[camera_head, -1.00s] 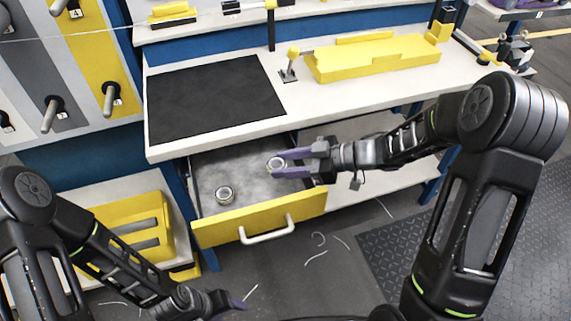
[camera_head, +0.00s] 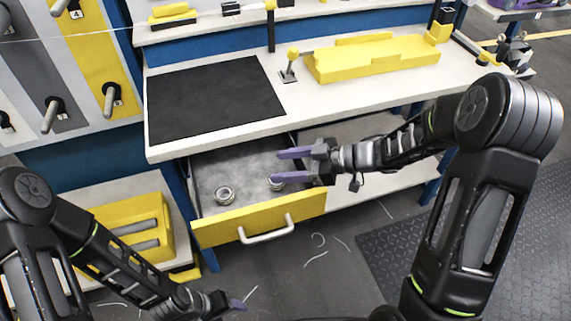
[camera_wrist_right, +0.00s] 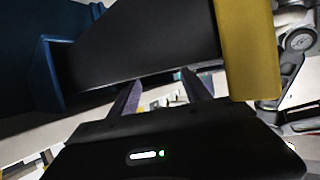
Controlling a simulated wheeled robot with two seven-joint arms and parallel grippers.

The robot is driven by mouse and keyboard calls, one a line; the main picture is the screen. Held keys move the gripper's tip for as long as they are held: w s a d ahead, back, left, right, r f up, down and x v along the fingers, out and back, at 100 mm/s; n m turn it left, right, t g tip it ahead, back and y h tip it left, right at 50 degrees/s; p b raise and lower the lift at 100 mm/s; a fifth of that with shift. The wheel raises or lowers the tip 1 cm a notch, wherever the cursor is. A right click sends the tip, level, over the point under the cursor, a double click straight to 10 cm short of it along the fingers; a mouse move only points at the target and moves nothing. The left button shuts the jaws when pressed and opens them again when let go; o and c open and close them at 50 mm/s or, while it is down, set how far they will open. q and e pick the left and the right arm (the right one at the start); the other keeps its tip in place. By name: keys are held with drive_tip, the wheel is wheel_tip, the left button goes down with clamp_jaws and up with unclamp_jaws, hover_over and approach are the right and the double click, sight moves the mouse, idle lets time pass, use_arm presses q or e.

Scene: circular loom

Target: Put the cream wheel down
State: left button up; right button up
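The cream wheel (camera_head: 276,184), a small pale ring, lies in the open drawer (camera_head: 208,207), toward its right side. My right gripper (camera_head: 277,166) is open above it, with the lower purple finger covering part of the wheel. In the right wrist view the two fingers (camera_wrist_right: 162,96) stand apart with nothing between them; the wheel is not seen there. A second small ring-shaped wheel (camera_head: 224,195) lies further left in the drawer. My left gripper (camera_head: 238,304) is low at the front, clear of the drawer; its finger opening cannot be made out.
The drawer's yellow front (camera_head: 262,217) with a white handle stands out below the bench. The bench top carries a black mat (camera_head: 213,98) and a yellow fixture (camera_head: 375,60). A yellow crate (camera_head: 125,212) sits on a low shelf at left. Pale scraps lie on the floor.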

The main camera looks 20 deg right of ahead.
drive_tip(key=shift+o, duration=0.3)
drive_tip(key=shift+s+f, duration=0.3)
drive_tip(key=shift+f, duration=0.3)
drive_tip(key=shift+r, duration=0.25)
drive_tip(key=r+p+v, duration=0.1)
drive_tip(key=v, duration=1.1)
drive_tip(key=shift+w+r, duration=0.25)
drive_tip(key=shift+w, duration=0.15)
idle(0.6)
